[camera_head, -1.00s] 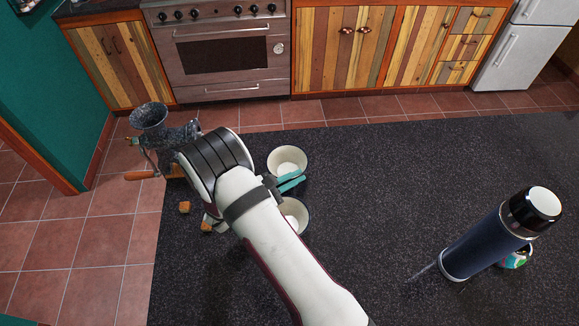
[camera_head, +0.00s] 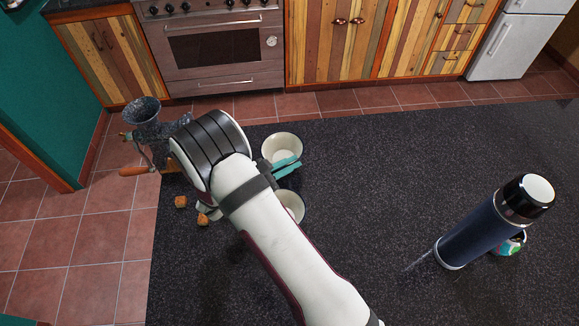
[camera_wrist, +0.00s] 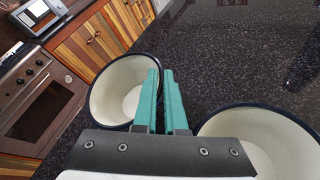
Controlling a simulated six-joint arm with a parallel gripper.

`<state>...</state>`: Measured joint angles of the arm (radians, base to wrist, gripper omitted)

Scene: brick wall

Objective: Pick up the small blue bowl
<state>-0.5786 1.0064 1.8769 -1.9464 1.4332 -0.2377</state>
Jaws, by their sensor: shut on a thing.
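Two bowls with cream insides and dark rims stand close together on the dark counter. The far bowl (camera_head: 281,142) is at the left in the wrist view (camera_wrist: 108,85). The near bowl (camera_head: 293,203) is partly behind my arm and at the right in the wrist view (camera_wrist: 262,135). My gripper (camera_head: 286,166) has teal fingers (camera_wrist: 160,80) shut on the near-side rim of the far bowl. The fingers hide the pinched part of the wall. The bowl looks level; I cannot tell whether it is clear of the counter. Little of either bowl's outside shows, so I cannot confirm blue.
A dark blue flask (camera_head: 480,232) stands at the right with a colourful mug (camera_head: 509,247) behind it. A metal grinder (camera_head: 146,125) with a wooden handle is at the far left. Small brown cubes (camera_head: 180,201) lie near the left edge. The counter's middle is clear.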

